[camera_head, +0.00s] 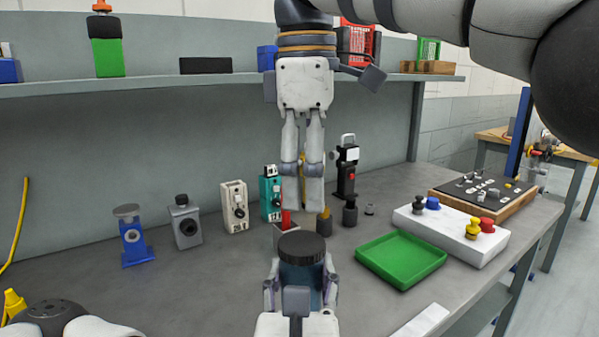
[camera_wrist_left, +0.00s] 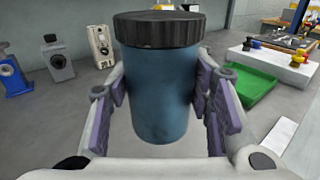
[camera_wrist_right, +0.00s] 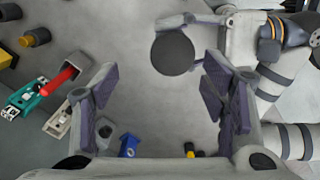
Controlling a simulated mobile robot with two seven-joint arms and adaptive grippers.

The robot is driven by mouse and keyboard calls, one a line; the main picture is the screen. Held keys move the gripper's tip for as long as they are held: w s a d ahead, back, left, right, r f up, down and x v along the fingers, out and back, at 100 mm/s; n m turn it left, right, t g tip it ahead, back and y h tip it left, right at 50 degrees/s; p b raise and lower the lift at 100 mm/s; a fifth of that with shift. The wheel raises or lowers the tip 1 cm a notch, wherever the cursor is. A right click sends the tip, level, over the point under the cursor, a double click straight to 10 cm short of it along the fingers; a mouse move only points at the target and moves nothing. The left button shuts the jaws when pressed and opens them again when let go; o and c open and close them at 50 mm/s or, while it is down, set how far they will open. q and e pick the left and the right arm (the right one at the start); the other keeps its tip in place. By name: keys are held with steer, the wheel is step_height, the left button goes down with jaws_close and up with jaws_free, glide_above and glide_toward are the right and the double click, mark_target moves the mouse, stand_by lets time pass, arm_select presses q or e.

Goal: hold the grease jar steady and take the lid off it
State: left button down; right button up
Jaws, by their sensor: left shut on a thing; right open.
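The grease jar (camera_head: 301,273) is a blue cylinder with a black ribbed lid (camera_head: 302,246) seated on its top. In the left wrist view the jar body (camera_wrist_left: 160,95) stands upright between the finger pads, with the lid (camera_wrist_left: 158,30) clear above them. My left gripper (camera_head: 301,285) is shut on the jar body and holds it at the bench's front. My right gripper (camera_head: 303,198) is open and empty, pointing down above and beyond the lid in the head view. In the right wrist view the round lid top (camera_wrist_right: 172,53) shows between and beyond the open fingers.
A green tray (camera_head: 402,258) and a white block with knobs (camera_head: 452,232) lie to the right. A blue device (camera_head: 134,240), a grey box (camera_head: 185,222), a cream unit (camera_head: 235,207) and a teal unit (camera_head: 270,194) stand behind. A shelf (camera_head: 150,87) runs along the back.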

mark_target(300, 241)
steer(key=shift+s+a+r, duration=0.35)
steer(key=shift+s+a, duration=0.15)
steer(key=shift+s, duration=0.05)
steer(key=shift+s+a+f, duration=0.1)
steer(key=shift+s+f, duration=0.05)
step_height(300, 241, down, 8)
steer(key=shift+r, duration=0.2)
